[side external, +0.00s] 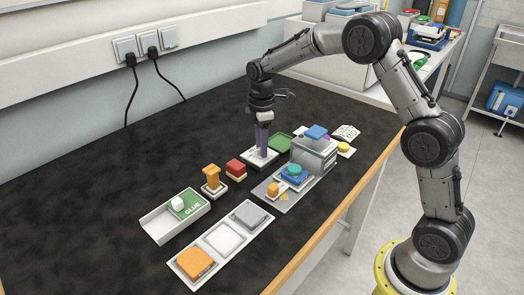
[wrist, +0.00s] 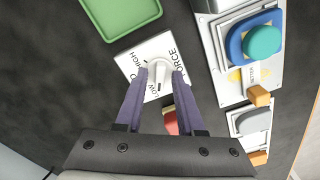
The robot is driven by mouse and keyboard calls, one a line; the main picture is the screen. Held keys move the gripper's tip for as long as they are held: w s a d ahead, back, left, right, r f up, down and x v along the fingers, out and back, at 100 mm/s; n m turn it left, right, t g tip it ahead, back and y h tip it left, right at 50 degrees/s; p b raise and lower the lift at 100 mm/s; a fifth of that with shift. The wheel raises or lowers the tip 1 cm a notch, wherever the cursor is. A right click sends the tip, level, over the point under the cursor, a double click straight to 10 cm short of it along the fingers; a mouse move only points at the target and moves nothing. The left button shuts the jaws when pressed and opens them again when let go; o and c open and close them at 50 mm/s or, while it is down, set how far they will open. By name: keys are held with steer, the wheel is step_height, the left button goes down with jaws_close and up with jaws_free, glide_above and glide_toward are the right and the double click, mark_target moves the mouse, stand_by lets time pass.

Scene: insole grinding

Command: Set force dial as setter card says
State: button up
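The force dial is a white square plate (wrist: 133,62) with HIGH, LOW and FORCE printed on it and a pale knob (wrist: 159,72) in its middle. In the side view the dial plate (side external: 250,162) lies on the black bench. My gripper (wrist: 161,74) points down at the dial, its two purple fingers on either side of the knob. It also shows in the side view (side external: 262,153). Whether the fingers press on the knob or stand just clear is not clear. A white card with dark marks (side external: 346,132) lies at the far right; its marks are too small to read.
A green tray (wrist: 120,14) lies beside the dial. A grey station (side external: 313,155) with blue and teal parts stands to the right. Red (side external: 236,167) and orange (side external: 212,173) pieces, a glue tray (side external: 160,225) and a pad tray (side external: 222,239) are nearer. The left bench is clear.

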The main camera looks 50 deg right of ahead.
jaws_close()
steer(key=m, duration=1.1)
jaws_free()
steer(key=shift+r, duration=0.1)
steer(key=shift+r, duration=3.4)
